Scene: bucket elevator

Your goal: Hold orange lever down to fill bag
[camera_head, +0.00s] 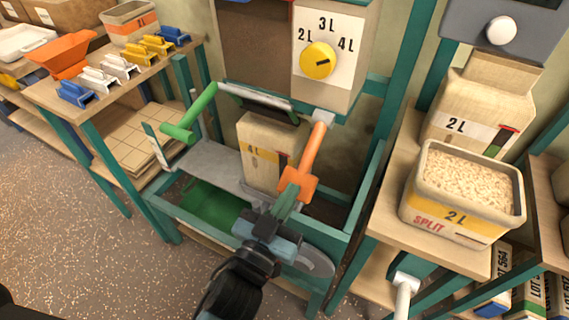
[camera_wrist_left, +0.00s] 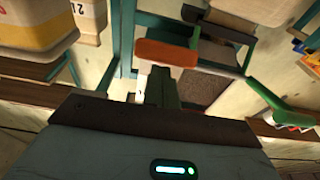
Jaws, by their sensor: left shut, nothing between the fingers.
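The orange lever (camera_head: 316,148) hangs down from a pale pivot at the right of the machine's spout. Its wide orange end (camera_head: 298,184) is at my left gripper (camera_head: 286,203), whose shut fingers meet or nearly meet it; exact contact is hard to tell. In the left wrist view the orange end (camera_wrist_left: 166,52) lies just beyond my fingertips. The bag (camera_head: 258,155), marked 4 L, stands upright under the spout, partly behind the lever. Its fill level is hidden. My right gripper is not in view.
A green lever (camera_head: 190,122) sticks out on the left of the spout. A yellow dial (camera_head: 318,60) is above. An open 2 L bag of pellets (camera_head: 462,192) stands on the right shelf. A left bench (camera_head: 110,75) holds coloured clips and an orange scoop.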

